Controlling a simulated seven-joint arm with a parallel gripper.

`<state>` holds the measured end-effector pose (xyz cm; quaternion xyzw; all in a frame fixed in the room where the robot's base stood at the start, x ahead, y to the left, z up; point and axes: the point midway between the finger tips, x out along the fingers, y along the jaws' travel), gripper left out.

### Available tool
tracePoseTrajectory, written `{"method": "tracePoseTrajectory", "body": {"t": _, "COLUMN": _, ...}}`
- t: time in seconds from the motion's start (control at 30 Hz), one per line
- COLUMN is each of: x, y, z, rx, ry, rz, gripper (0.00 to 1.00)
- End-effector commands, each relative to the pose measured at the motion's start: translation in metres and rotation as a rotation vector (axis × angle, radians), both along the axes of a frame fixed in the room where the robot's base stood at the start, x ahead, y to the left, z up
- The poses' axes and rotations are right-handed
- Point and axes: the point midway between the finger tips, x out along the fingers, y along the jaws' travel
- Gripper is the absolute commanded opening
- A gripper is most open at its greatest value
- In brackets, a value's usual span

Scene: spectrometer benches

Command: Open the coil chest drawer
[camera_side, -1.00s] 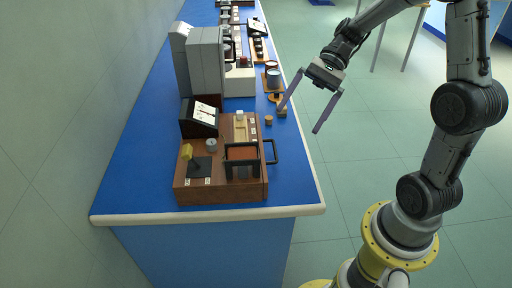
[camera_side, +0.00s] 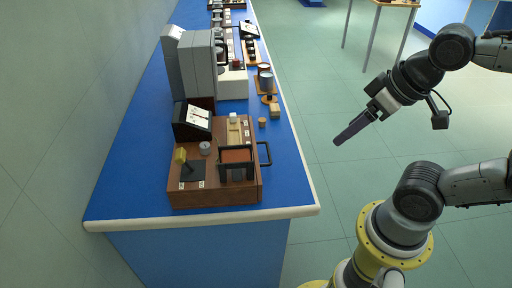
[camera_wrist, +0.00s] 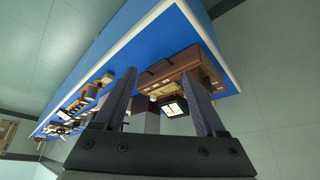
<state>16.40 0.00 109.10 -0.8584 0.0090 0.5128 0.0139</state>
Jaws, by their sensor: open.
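The brown wooden coil chest (camera_side: 217,201) sits at the near end of the blue bench in the side view. A black bar handle (camera_side: 268,153) stands out from its right side, facing the aisle. I see no gap there, so the drawer looks closed. My gripper (camera_side: 338,141) is out over the floor, right of the handle and well apart from it, with its fingers overlapping in this view. In the wrist view my gripper (camera_wrist: 160,82) is open and empty, with the wooden chest (camera_wrist: 185,63) beyond the fingers.
On the chest are a yellow-topped lever (camera_side: 181,157), a dark-framed block and a tilted display (camera_side: 193,120). A grey instrument (camera_side: 200,65) stands behind. Small cork-coloured pieces (camera_side: 262,122) lie near the bench's right edge. The aisle between bench and arm is clear.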

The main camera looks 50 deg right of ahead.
Motion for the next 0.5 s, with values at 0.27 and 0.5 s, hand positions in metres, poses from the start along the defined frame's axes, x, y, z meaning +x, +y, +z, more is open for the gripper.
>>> {"method": "tracePoseTrajectory", "body": {"t": 0.27, "x": 0.041, "y": 0.007, "z": 0.032, "rx": 0.167, "ry": 0.027, "rz": -0.228, "gripper": 0.42}}
{"method": "tracePoseTrajectory", "body": {"t": 0.5, "x": 0.106, "y": 0.001, "z": 0.033, "rx": 0.288, "ry": 0.148, "rz": -0.453, "gripper": 0.42}}
